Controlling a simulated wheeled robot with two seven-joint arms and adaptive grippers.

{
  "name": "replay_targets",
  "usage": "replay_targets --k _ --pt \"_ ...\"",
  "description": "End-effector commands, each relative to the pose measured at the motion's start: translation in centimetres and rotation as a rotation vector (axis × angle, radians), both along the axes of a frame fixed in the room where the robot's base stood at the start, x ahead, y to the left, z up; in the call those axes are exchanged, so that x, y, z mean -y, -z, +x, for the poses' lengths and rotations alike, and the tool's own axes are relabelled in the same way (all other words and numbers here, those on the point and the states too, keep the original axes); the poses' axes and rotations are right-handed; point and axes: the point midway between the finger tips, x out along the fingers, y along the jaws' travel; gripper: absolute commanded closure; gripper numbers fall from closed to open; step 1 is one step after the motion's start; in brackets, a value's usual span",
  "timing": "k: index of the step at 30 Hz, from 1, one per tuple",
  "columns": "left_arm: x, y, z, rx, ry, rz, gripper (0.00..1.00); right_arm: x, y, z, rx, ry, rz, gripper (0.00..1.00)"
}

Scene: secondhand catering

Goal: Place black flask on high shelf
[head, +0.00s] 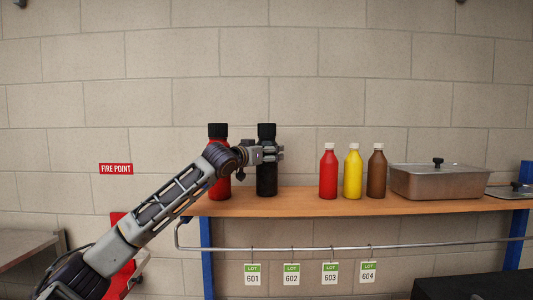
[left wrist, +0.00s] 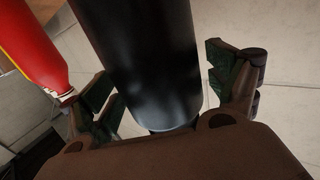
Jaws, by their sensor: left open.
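The black flask (head: 267,180) stands upright on the wooden shelf (head: 340,206), towards its left end, beside a red flask with a black cap. My left gripper (head: 270,154) is at the upper part of the black flask. In the left wrist view the black flask (left wrist: 150,65) lies between the two spread fingers of the left gripper (left wrist: 160,85), with a gap visible on the right side. The gripper is open. The gripper hides part of the flask in the head view. My right gripper is not in view.
The red flask (head: 219,188) stands close on the left, partly behind my arm. Red (head: 328,175), yellow (head: 353,175) and brown (head: 376,175) bottles and a lidded metal pan (head: 438,182) stand to the right. A rail with lot tags (head: 291,275) runs below.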

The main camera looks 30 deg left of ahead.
Motion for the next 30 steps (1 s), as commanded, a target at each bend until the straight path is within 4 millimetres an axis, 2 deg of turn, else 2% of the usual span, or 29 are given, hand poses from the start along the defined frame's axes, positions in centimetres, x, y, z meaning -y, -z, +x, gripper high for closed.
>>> replay_targets --k 7,11,30 --pt "0.0 -0.3 -0.1 0.0 0.0 0.0 0.11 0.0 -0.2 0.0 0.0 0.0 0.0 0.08" --pt "-0.1 -0.2 -0.8 0.001 0.0 0.0 0.11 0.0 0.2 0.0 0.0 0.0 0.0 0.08" --pt "-1.2 -0.1 -8.0 0.0 -0.001 0.001 0.11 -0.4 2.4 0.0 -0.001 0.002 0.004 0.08"
